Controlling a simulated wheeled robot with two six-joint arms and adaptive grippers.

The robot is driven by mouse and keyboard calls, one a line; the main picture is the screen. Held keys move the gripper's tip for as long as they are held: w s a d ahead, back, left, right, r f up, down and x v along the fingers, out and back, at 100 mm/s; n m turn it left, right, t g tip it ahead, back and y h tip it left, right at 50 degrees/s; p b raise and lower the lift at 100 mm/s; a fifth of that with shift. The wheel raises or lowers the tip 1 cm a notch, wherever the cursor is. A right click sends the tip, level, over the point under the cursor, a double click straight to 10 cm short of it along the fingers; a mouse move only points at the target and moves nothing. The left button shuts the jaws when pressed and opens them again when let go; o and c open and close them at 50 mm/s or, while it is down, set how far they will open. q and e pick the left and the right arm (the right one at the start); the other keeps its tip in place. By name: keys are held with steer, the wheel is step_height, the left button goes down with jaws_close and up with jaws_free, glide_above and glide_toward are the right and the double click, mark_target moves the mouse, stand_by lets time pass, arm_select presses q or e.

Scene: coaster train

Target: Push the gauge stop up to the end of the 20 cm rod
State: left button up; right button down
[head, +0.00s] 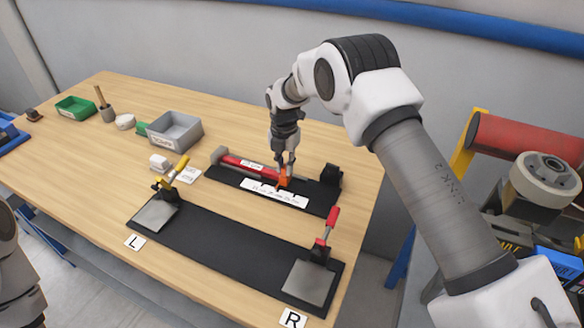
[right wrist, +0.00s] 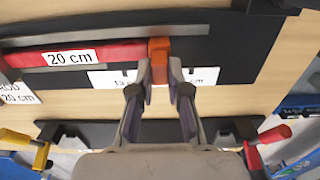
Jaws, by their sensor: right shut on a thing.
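The orange gauge stop (head: 284,182) stands on the black gauge board at the right end of the red rod (head: 247,166). My right gripper (head: 287,165) reaches down from above and is shut on the stop. In the right wrist view the stop (right wrist: 159,48) shows at the fingertips (right wrist: 160,72). There the red rod (right wrist: 110,54), labelled 20 cm, lies to the left, with its end against the stop and no clear gap between them. A white scale strip (head: 274,193) lies in front, partly hidden by the fingers. My left gripper is out of view.
A black fixture (head: 230,240) with yellow (head: 177,168) and red (head: 332,218) clamps lies in front of the gauge board. A grey bin (head: 175,131) and a green bin (head: 76,107) stand farther left. Bare table lies at the front left.

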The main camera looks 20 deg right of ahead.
steer(key=shift+s+f, duration=0.1)
steer(key=c, duration=1.3)
jaws_free()
steer(key=shift+d, duration=0.1)
steer(key=shift+o, duration=0.9)
steer(key=shift+w+d+f, duration=0.1)
steer(key=shift+w+f, duration=0.05)
steer(key=shift+w, duration=0.05)
step_height(320, 180, up, 12)
steer(key=shift+f, duration=0.1)
